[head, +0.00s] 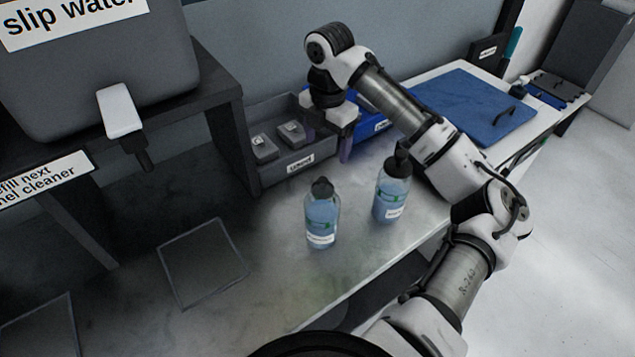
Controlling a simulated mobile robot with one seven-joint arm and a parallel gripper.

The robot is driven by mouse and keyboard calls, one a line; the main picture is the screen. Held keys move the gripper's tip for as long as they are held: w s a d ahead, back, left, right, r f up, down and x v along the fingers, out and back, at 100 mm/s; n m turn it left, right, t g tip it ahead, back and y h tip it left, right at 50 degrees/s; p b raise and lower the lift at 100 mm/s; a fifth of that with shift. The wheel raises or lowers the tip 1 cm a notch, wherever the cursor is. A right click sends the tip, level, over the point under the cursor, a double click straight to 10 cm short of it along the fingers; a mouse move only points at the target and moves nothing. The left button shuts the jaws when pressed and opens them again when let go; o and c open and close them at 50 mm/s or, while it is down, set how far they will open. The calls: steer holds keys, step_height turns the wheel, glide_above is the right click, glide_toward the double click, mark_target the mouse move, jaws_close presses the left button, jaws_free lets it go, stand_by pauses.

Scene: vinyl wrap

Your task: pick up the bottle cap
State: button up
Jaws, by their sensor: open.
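Two clear bottles of blue liquid stand upright on the grey worktop. The left bottle (321,222) has a black cap (322,187) on its top. The right bottle (391,196) has a taller black top (397,162), close beside my arm in the picture. No loose cap shows, and I cannot tell which cap is meant. My gripper (329,145) is open, its fingers pointing down, behind and above the bottles in front of the bins. I see nothing between its fingers. Part of the bins behind is hidden by it.
A grey bin (290,165) holds small grey blocks; a blue bin (371,126) is beside it. A large grey tank (95,75) with a tap (122,115) sits on a dark shelf at left. A blue mat (470,105) lies at back right.

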steer(key=p, duration=0.1)
glide_above(324, 179)
steer(key=f, duration=0.7)
steer(key=shift+s+d, duration=0.1)
steer(key=shift+d, duration=0.1)
steer(key=shift+a+f+p, duration=0.15)
steer(key=shift+f+p, duration=0.45)
steer(key=shift+f, duration=0.9)
steer(key=shift+a+f+p, duration=0.1)
steer(key=shift+f+p, duration=0.45)
steer(key=shift+f, duration=0.9)
steer(key=c, duration=1.1)
steer(key=shift+o, duration=0.2)
steer(key=shift+r, duration=0.1)
step_height(324, 179, up, 19)
steer(key=b, duration=0.4)
steer(key=shift+w+d, duration=0.1)
steer(key=shift+w, duration=0.1)
